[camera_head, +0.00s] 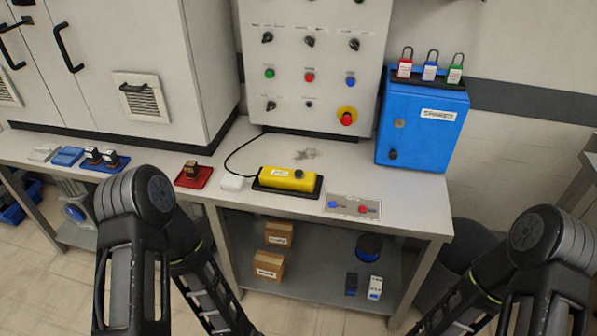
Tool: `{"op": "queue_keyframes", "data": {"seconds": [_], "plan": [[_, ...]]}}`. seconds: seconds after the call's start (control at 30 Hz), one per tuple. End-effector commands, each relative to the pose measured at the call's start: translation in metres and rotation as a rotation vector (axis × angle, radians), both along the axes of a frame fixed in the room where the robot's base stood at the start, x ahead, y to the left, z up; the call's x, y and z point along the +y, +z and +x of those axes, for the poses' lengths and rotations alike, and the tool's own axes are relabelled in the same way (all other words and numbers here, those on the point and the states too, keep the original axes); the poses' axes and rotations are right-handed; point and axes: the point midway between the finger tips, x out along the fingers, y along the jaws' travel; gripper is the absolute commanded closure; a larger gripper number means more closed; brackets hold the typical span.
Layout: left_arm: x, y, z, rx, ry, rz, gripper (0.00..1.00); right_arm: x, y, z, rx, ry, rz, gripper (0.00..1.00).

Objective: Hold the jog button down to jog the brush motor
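A yellow control box (288,179) with a dark round button (299,174) and a small white label lies on a black base on the bench. A black cable runs from it to the grey control panel (328,52). The panel carries several knobs, a green button (269,73), a red button (309,77), a blue button (350,80) and a red emergency stop (347,117) on yellow. The labels are too small to read, so I cannot tell which button is marked jog. No brush motor is identifiable. Both my grippers are out of view; only bent arm links show.
The bench top (225,200) has free room in front of the panel. A blue cabinet (421,127) with padlocks stands at right. Boxes sit on the lower shelf (320,290).

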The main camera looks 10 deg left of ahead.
Motion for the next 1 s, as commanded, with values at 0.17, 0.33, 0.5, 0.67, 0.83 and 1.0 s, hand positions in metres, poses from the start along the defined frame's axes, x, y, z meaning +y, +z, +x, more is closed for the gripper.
{"op": "queue_keyframes", "data": {"seconds": [0.17,0.33,0.5,0.67,0.83,1.0], "plan": [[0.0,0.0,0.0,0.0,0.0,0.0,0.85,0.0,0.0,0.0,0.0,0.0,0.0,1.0],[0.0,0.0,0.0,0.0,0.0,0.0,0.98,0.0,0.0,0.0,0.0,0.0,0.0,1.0],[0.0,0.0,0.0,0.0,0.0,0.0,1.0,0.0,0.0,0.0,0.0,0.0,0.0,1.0],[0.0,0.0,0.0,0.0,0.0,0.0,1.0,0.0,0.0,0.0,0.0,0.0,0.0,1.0],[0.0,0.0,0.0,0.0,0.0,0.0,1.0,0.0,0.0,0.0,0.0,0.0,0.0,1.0],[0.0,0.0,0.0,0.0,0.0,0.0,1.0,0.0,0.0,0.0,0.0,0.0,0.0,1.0]]}}
